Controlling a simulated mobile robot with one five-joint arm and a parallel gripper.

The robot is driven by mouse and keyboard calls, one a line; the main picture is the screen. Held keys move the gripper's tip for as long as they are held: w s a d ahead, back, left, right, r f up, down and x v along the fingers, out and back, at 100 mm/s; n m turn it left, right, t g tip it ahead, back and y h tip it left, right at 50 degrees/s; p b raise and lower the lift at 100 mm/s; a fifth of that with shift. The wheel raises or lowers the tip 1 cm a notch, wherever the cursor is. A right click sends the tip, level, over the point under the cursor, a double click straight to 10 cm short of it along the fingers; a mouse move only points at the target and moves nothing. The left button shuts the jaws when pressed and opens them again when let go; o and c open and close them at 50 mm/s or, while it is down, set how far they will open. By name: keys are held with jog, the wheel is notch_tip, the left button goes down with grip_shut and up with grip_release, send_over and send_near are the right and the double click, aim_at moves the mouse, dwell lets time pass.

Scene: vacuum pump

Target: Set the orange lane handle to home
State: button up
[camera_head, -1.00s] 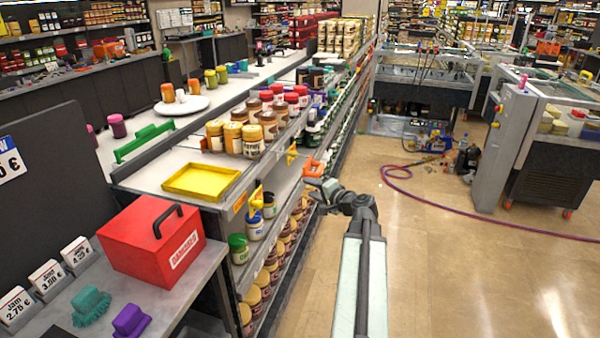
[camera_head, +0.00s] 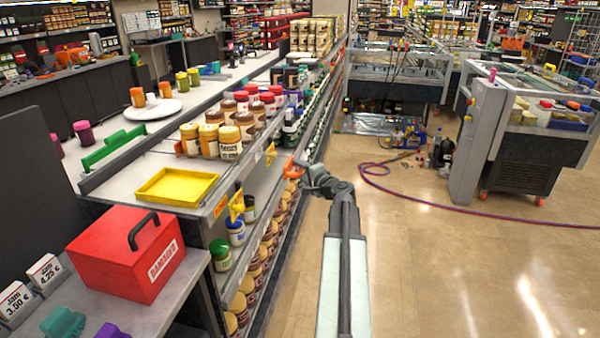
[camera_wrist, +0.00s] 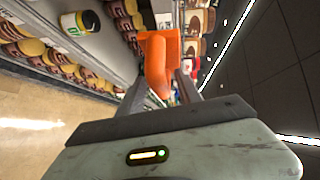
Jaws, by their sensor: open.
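In the wrist view, the orange handle (camera_wrist: 157,65) is a block with a rounded grip that points towards my gripper. My gripper (camera_head: 304,172) is right at the handle in the head view, on its aisle side. In the wrist view, the fingers of my gripper (camera_wrist: 158,92) are apart, one on each side of the grip. I cannot tell whether either finger touches it.
Jars (camera_head: 230,143) and a yellow tray (camera_head: 178,187) stand on the counter above. Jars fill the shelves beneath. A red box (camera_head: 125,253) sits on the near table. The aisle floor (camera_head: 420,270) to the right is open, with a hose (camera_head: 450,208) across it.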

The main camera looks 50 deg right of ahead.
grip_shut()
jog(key=shift+s, duration=0.1)
dwell(1.2)
